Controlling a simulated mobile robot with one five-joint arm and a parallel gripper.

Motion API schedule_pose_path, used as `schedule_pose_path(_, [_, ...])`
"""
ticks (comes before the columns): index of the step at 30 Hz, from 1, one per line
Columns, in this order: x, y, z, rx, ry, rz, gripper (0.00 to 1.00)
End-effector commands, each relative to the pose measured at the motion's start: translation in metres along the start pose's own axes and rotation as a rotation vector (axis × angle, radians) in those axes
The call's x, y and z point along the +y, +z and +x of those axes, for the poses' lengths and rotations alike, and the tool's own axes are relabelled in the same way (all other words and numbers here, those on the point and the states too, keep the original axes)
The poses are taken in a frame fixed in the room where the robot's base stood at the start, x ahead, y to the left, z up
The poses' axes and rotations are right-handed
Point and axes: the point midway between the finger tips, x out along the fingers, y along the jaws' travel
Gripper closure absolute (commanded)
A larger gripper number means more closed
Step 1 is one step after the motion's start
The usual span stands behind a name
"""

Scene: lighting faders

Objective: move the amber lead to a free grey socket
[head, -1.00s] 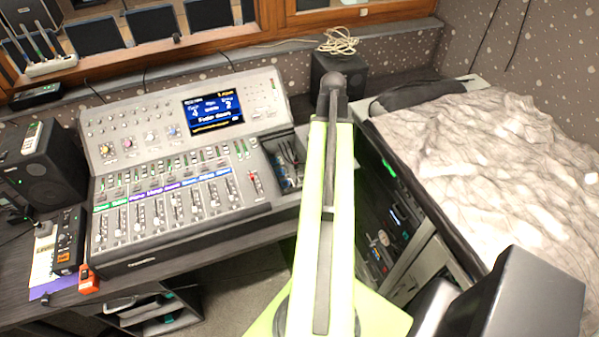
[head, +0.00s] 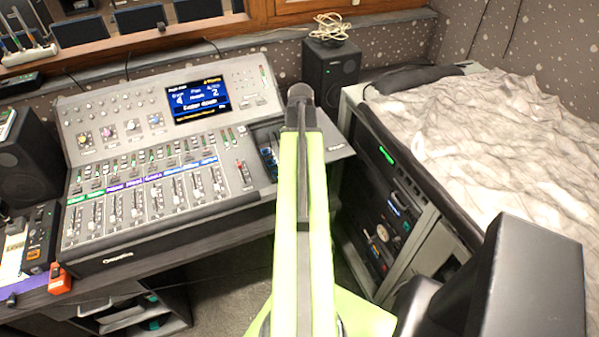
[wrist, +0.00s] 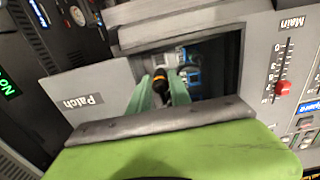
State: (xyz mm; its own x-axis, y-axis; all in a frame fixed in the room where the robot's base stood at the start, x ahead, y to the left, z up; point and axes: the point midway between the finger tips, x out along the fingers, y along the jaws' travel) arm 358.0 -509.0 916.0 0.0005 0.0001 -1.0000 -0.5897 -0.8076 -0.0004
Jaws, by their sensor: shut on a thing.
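In the wrist view my gripper (wrist: 161,84) has its two green fingers closed around a small dark plug with an amber band (wrist: 160,77), which looks like the amber lead. The fingers reach into the dark patch recess (wrist: 219,72) of the mixing console. Blue parts (wrist: 193,66) show in the recess just beyond and right of the plug. I cannot make out a grey socket, nor whether the plug touches one. In the head view the recess (head: 264,136) lies left of my arm's end, and my arm hides the gripper.
The panel marked Patch (wrist: 83,99) lies beside the recess. The Main fader with a red cap (wrist: 283,87) is at its other side. In the head view the console screen (head: 198,101) and fader rows are left, an equipment rack (head: 385,205) right, and a speaker (head: 331,75) behind.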

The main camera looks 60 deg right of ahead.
Motion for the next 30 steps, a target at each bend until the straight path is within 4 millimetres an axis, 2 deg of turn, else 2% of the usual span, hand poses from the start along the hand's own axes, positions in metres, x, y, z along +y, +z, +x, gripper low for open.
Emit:
schedule_pose_path(1, [0.000, 0.001, 0.006, 0.000, 0.000, 0.000, 1.00])
schedule_pose_path(4, [0.000, 0.000, 0.002, 0.000, 0.000, 0.001, 1.00])
schedule_pose_path(8, [0.000, 0.001, 0.006, 0.000, 0.000, 0.001, 1.00])
schedule_pose_path(24, [0.001, 0.001, 0.062, 0.000, 0.000, 0.002, 1.00])
schedule_pose_path(30, [0.001, 0.001, 0.069, 0.000, 0.000, 0.003, 1.00])
